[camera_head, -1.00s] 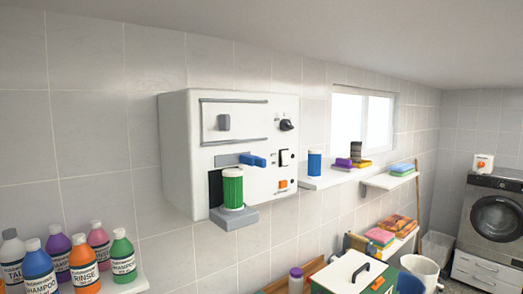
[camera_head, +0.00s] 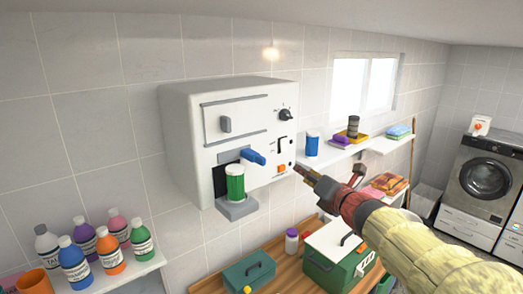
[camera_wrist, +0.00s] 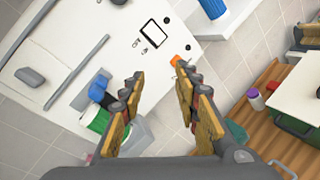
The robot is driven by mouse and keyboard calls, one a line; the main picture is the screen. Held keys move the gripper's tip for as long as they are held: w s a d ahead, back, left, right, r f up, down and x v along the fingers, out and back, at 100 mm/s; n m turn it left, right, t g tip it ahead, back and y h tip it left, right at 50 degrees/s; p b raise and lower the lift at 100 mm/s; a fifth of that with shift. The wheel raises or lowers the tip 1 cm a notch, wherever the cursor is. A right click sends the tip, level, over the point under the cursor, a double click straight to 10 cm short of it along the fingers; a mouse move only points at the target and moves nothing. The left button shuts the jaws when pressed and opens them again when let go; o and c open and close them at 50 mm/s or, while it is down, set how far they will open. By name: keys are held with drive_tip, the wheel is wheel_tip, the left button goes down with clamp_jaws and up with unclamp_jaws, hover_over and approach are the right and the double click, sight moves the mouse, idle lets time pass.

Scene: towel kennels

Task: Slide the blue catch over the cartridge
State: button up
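The blue catch (camera_head: 256,158) sticks out from the front of the white wall unit (camera_head: 185,150), above and to the right of the green cartridge (camera_head: 235,187). The cartridge stands upright with a white top on a grey ledge (camera_head: 238,209). In the wrist view the catch (camera_wrist: 99,88) and the cartridge (camera_wrist: 97,122) lie left of my fingers, the cartridge partly hidden behind the left finger. My gripper (camera_head: 325,175) is right of the unit in the head view. In the wrist view my gripper (camera_wrist: 157,75) is open and empty, apart from the catch.
The unit's front also has an orange button (camera_head: 281,168), a black knob (camera_head: 285,115) and a grey handle (camera_head: 225,124). Bottles stand on a shelf at lower left. A blue canister (camera_head: 312,144) stands on a shelf to the right. A green box (camera_head: 335,265) sits on the wooden bench below.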

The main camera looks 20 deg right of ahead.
sight(264, 159)
drive_tip(key=a+r+n+y, duration=0.1)
drive_tip(key=a+n+y, duration=0.1)
drive_tip(key=a+n, duration=0.1)
drive_tip(key=a+r+n+y, duration=0.2)
drive_tip(key=a+n, duration=0.1)
drive_tip(key=n, duration=0.2)
drive_tip(key=s+a+r+n+y, duration=0.1)
drive_tip(key=a+n+y, duration=0.1)
drive_tip(key=a+n, duration=0.1)
drive_tip(key=shift+s+r+n, duration=0.1)
drive_tip(key=shift+r+n, duration=0.05)
drive_tip(key=shift+n, duration=0.25)
drive_tip(key=p+x, duration=0.2)
drive_tip(key=x, duration=0.5)
drive_tip(key=shift+c, duration=0.2)
drive_tip(key=c, duration=0.7)
clamp_jaws()
